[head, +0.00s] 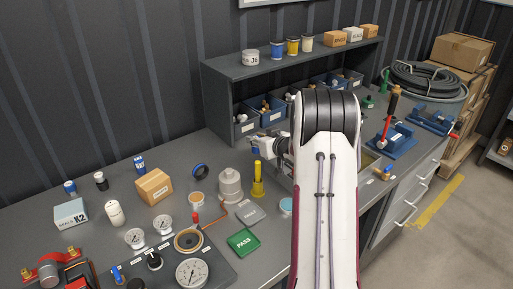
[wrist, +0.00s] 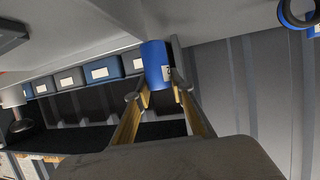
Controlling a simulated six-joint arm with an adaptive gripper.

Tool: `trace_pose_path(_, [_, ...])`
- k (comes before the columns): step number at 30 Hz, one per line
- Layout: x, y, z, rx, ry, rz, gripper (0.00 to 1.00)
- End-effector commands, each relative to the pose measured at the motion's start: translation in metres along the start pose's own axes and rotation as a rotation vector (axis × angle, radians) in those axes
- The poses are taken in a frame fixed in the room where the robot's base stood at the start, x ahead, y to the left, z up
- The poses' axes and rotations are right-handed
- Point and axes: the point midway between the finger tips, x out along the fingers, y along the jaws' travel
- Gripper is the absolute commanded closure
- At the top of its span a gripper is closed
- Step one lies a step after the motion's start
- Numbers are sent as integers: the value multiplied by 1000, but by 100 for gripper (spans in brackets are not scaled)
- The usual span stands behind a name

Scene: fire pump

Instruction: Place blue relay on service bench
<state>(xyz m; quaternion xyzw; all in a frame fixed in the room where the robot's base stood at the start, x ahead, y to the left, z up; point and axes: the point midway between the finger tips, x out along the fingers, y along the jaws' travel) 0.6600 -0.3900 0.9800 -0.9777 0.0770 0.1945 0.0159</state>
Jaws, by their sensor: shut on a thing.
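A blue relay with a pale label (wrist: 155,66) is between the fingertips of my gripper (wrist: 160,91) in the wrist view. The gripper is shut on it. In the head view my gripper (head: 262,146) is over the back of the bench, in front of the shelf, with a small blue part of the relay showing at its tip. The grey service bench (head: 182,152) also shows in the wrist view (wrist: 232,18). I cannot tell whether the relay touches the bench. My arm hides part of the bench.
Blue bins (head: 247,122) stand in the shelf unit (head: 222,78) close behind my gripper. A blue ring (head: 200,170), a grey stepped cylinder (head: 230,186) and a yellow post (head: 258,180) stand nearby. A cardboard box (head: 154,187) is farther left. Bare bench lies by the wall.

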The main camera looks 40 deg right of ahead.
Motion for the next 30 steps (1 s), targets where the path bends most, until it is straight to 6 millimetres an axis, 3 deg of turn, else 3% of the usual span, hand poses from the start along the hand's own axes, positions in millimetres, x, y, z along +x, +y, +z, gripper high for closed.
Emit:
trace_pose_path(12, [13,0,32,1,-1,0,99])
trace_pose_path(28, [15,0,37,0,0,0,99])
trace_pose_path(29, [15,0,37,0,0,0,72])
trace_pose_path(30, [15,0,37,0,0,0,62])
